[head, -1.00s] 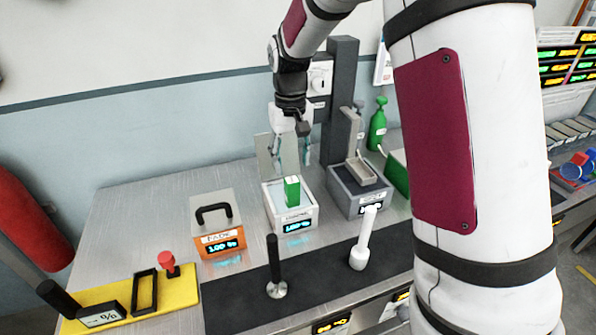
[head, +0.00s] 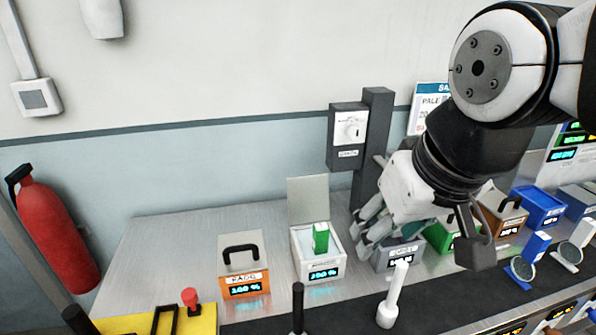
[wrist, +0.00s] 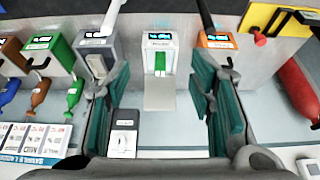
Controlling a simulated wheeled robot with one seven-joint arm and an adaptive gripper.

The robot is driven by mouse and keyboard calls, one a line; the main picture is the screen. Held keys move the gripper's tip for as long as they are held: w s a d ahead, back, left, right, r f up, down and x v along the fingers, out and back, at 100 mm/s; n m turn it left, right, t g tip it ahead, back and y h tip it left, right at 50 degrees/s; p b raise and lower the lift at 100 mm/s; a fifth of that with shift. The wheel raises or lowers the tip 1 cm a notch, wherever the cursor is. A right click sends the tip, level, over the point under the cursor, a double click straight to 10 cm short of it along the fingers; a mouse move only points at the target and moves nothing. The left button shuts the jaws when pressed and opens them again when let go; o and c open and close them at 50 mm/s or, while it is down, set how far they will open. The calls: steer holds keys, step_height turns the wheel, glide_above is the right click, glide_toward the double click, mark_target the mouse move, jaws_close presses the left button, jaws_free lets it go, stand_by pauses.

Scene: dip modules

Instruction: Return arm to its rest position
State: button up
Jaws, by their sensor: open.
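My gripper (head: 368,226) is in the air above the grey module (head: 398,256), pointing left and down. Its teal fingers are apart with nothing between them. In the wrist view my open gripper (wrist: 160,100) shows a wide gap, with the white module (wrist: 160,45) beyond it. The white module (head: 318,260) stands with its lid up, and a green block (head: 321,237) stands in its top. My forearm and wrist hide part of the bench's right side.
An orange module (head: 244,277) with a black handle stands left of the white one. A dark post with a dial box (head: 347,138) rises behind. A white pestle-like tool (head: 393,298) stands in front. A red extinguisher (head: 57,232) is at the left wall. Blue modules (head: 538,206) are at right.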

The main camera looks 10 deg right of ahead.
steer(key=shift+s+f+t, duration=0.15)
steer(key=shift+s, duration=0.5)
steer(key=shift+s+f+t, duration=0.15)
steer(key=shift+s, duration=0.45)
